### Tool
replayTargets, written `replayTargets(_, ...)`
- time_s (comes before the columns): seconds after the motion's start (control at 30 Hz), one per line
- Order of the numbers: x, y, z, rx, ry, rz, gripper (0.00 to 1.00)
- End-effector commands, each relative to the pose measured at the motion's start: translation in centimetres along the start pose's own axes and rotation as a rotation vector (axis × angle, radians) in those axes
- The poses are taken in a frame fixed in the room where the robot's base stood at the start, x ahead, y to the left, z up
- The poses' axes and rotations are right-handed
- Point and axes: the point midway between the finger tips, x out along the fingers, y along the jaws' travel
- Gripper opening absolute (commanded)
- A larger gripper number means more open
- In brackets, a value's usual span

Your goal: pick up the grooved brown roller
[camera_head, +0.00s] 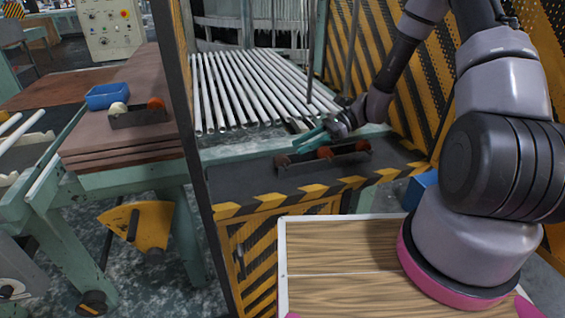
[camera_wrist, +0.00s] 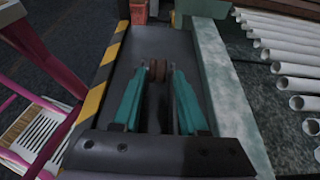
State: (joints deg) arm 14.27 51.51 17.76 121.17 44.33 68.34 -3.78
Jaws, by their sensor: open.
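The grooved brown roller (camera_wrist: 157,71) shows in the wrist view upright between the tips of my gripper (camera_wrist: 157,75). My gripper is open, with one teal finger on each side of the roller; whether either finger touches it I cannot tell. In the head view my gripper (camera_head: 305,141) reaches left over a dark shelf, just above a dark holder (camera_head: 345,162). Reddish-brown rollers show at this holder, one in the middle (camera_head: 324,152) and one at its left end (camera_head: 282,160). Which of them is the one between the fingers is unclear.
The left table carries a blue box (camera_head: 107,96) and another holder (camera_head: 138,117). A red block (camera_wrist: 139,12) lies ahead.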

Motion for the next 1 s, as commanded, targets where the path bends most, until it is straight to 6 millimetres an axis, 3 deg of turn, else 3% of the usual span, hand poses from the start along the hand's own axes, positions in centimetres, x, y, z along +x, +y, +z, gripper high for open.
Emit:
replayTargets(0.43, 5.2, 0.2, -0.4, 0.000, 0.000, 0.002, 0.42)
replayTargets(0.73, 5.8, 0.2, -0.4, 0.000, 0.002, 0.001, 0.42)
replayTargets(0.77, 5.8, 0.2, -0.4, 0.000, 0.002, 0.001, 0.39)
replayTargets(0.87, 5.8, 0.2, -0.4, 0.000, 0.002, 0.001, 0.00)
replayTargets(1.0, 5.8, 0.2, -0.4, 0.000, 0.001, 0.001, 0.00)
